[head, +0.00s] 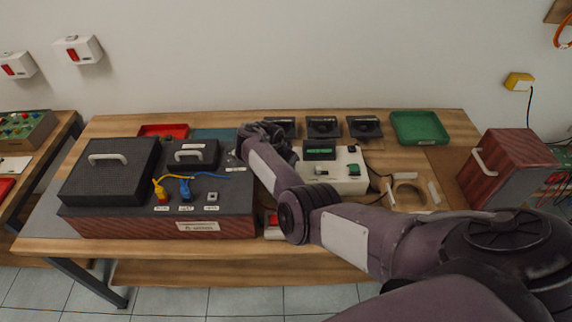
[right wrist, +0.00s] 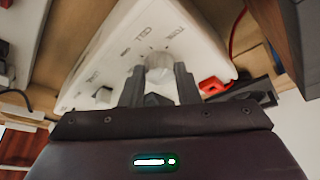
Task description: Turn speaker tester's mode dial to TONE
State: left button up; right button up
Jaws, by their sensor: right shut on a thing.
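The speaker tester (right wrist: 110,62) is a white box with dark printed labels, seen close up and tilted in the right wrist view. Its mode dial (right wrist: 158,66) is a pale round knob between my fingertips, with labels and marks around it. My right gripper (right wrist: 159,84) is shut on the dial, one dark finger on each side. In the head view my right arm crosses the bench from the lower right, and its fingertips are hidden. My left gripper is out of view.
A dark case with a red-brown front (head: 150,226) stands left of my forearm. A white unit with a green switch (head: 345,180) is right of it. A green tray (head: 420,127) and black stands line the back. A red-brown box (head: 508,165) stands at the right.

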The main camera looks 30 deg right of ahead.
jog(key=o, duration=1)
jog(key=p+v, duration=0.1)
jog(key=v, duration=0.6)
jog(key=shift+a+r, duration=0.15)
jog(key=shift+r, duration=0.25)
jog(key=shift+s, duration=0.1)
